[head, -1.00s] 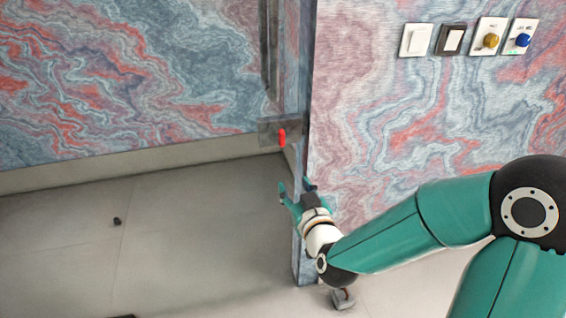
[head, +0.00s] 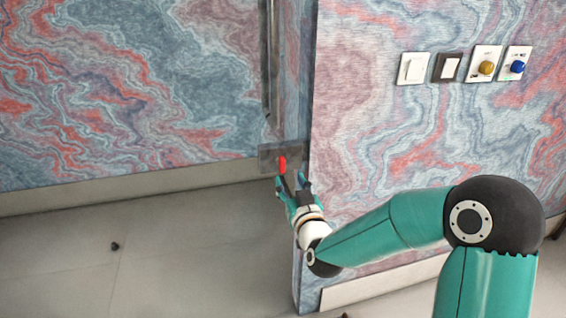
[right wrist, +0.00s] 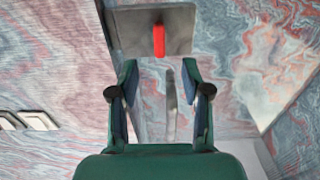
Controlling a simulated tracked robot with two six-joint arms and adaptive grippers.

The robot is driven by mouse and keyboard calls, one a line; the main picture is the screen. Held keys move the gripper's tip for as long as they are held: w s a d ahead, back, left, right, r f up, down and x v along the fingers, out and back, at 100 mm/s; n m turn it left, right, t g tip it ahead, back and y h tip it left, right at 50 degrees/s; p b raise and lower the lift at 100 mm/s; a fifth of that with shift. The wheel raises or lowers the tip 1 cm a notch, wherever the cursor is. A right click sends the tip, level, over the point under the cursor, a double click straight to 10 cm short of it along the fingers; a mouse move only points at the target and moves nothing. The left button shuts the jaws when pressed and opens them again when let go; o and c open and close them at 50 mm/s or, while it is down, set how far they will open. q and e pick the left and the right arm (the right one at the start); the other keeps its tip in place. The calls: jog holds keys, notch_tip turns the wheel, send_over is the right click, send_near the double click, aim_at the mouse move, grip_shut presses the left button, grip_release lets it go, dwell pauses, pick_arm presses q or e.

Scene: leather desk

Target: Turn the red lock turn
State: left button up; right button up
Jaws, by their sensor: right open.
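The red lock turn (head: 282,165) sits upright on a grey metal plate (head: 267,158) at the corner edge in the head view. In the right wrist view the red lock turn (right wrist: 159,40) shows at the top centre, on its grey plate (right wrist: 125,30). My right gripper (head: 290,183) is just below the lock turn. In the right wrist view its two fingers (right wrist: 158,78) are open, with the lock turn beyond the tips, roughly centred between them. Nothing is between the fingers. My left gripper is not in view.
Marbled walls stand on both sides of the corner. Switches and knobs, including a yellow knob (head: 486,67) and a blue knob (head: 517,66), are on the right wall. A small dark object (head: 115,246) lies on the grey floor (head: 190,260), which is mostly clear.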

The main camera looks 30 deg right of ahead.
aim_at(283, 166)
jog(key=p+x, duration=0.1)
jog(key=x, duration=0.6)
jog(key=shift+w+d, duration=0.1)
jog(key=shift+w, duration=0.2)
jog(key=shift+c, duration=0.3)
grip_shut()
